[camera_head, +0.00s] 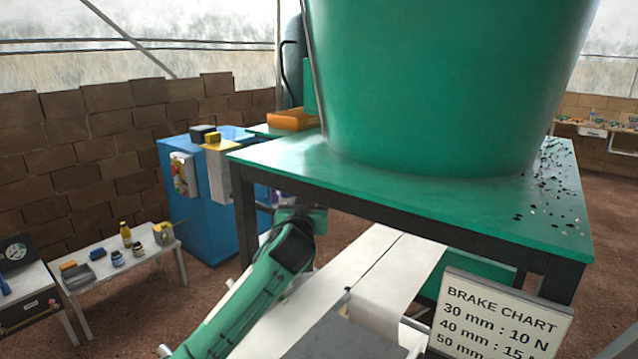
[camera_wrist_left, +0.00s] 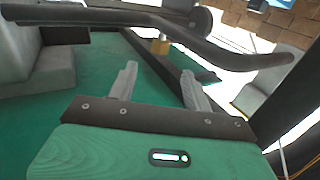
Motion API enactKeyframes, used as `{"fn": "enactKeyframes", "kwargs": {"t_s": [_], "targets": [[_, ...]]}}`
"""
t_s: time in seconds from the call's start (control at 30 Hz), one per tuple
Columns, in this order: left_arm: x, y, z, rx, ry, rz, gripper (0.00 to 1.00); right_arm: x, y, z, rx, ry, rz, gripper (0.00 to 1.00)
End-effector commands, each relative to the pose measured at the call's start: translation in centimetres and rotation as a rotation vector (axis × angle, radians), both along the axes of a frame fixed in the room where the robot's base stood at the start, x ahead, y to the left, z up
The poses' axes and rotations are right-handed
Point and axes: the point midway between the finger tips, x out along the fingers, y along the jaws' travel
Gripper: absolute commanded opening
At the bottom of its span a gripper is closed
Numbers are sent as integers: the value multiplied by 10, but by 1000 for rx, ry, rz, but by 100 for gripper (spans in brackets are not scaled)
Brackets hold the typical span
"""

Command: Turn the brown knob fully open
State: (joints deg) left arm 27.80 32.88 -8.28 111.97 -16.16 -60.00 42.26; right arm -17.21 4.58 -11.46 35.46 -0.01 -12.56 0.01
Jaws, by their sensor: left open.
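I cannot make out a brown knob for sure in either view. In the left wrist view a dark, curved bar or hose runs across the top, beyond the fingers. A rounded dark part (camera_wrist_left: 201,20) and a small brass-coloured piece (camera_wrist_left: 161,46) show behind it, and I cannot tell what they are. My left gripper (camera_wrist_left: 160,88) is open, with two grey fingers apart and nothing between them. In the head view my green left arm reaches up to the left edge of the green table, and its gripper end is partly hidden there. My right gripper is not in view.
A large green tub (camera_head: 440,80) stands on the green table (camera_head: 400,195). White paper strips (camera_head: 345,265) run below it. A brake chart sign (camera_head: 500,318) stands at the lower right. A blue cabinet (camera_head: 205,225) and a low bench (camera_head: 100,275) with bottles are on the left.

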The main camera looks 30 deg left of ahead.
Motion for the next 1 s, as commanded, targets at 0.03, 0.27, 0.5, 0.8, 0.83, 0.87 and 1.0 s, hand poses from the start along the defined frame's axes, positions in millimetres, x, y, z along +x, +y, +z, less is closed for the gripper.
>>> {"fn": "enactKeyframes", "kwargs": {"t_s": [0.03,0.27,0.5,0.8,0.83,0.87,1.0], "targets": [[3,2,2,0,1,1,50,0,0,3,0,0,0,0],[35,17,4,1,4,2,50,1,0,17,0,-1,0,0],[72,35,4,2,3,3,50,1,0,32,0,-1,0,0],[109,52,2,1,3,2,50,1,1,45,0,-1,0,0],[112,53,2,1,2,1,50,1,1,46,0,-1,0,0],[114,54,2,0,1,1,50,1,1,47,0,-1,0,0],[120,57,0,0,1,0,50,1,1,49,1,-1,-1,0]]}}
